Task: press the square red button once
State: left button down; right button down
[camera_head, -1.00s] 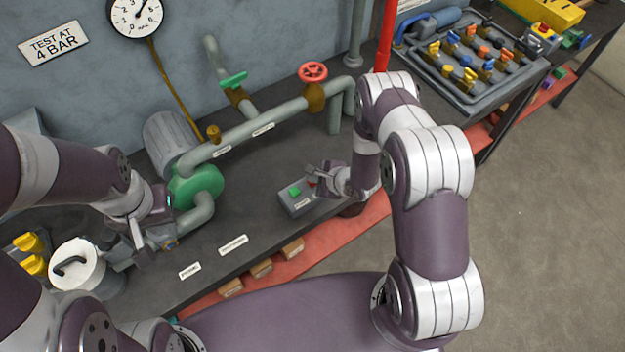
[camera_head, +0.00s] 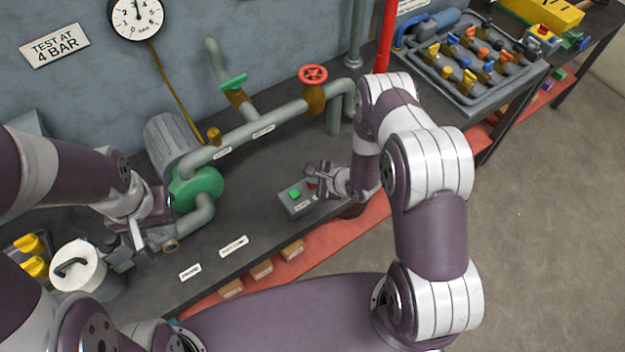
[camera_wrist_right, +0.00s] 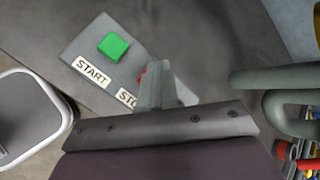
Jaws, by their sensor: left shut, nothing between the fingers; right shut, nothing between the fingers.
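A grey button box (camera_head: 300,205) sits on the dark bench, with a square green button (camera_head: 295,193) and a red button (camera_head: 311,183). In the right wrist view, the green button (camera_wrist_right: 114,46) is above the START label, and only a sliver of the red button (camera_wrist_right: 142,78) shows behind my fingers. My right gripper (camera_head: 314,175) is shut and empty, its tips over the red button; I cannot tell whether they touch it. It also shows in the right wrist view (camera_wrist_right: 155,75). My left gripper (camera_head: 146,254) is shut and empty over the bench at the left, away from the box.
A green pump (camera_head: 197,188) and grey pipes with a red handwheel (camera_head: 313,74) stand behind the box. A pressure gauge (camera_head: 137,17) is on the wall. A white-lidded can (camera_head: 78,265) stands at left. A tray of valves (camera_head: 465,70) lies at right.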

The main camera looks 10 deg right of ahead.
aim_at(315, 185)
jog(key=shift+r, duration=0.4)
notch_tip(315, 185, up, 5)
jog(key=p, duration=0.4)
jog(key=shift+r+p, duration=0.1)
jog(key=shift+p, duration=0.25)
dwell(0.4)
